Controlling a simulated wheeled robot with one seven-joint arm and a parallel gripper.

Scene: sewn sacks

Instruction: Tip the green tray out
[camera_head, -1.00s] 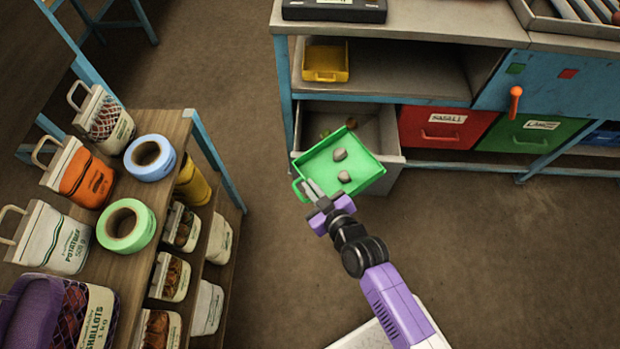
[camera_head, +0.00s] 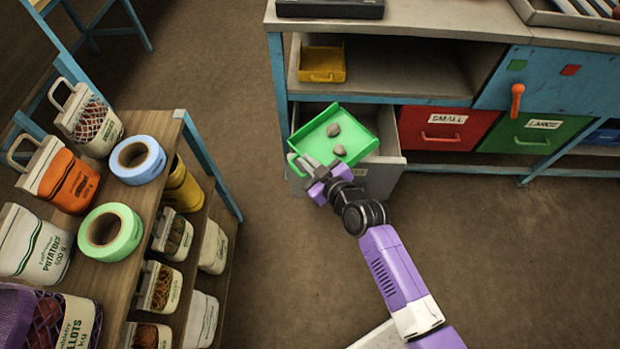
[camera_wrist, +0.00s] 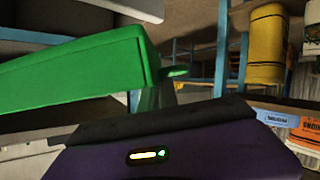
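The green tray (camera_head: 312,143) is held above an open grey drawer (camera_head: 391,161) under the bench. Two grey stones (camera_head: 333,130) (camera_head: 339,150) lie on its floor. My gripper (camera_head: 303,164) is at the tray's near left corner, its fingers shut on the tray's handle. In the wrist view the green tray (camera_wrist: 75,75) fills the upper left, its outer wall towards the camera and its rim slanting. The stones do not show there. The tray hides most of the drawer's inside.
A yellow tray (camera_head: 321,65) sits on the bench shelf above. A red drawer (camera_head: 447,128) and a green drawer (camera_head: 529,134) are shut to the right. A wooden rack (camera_head: 150,193) with sacks and tape rolls stands at left. Floor between is clear.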

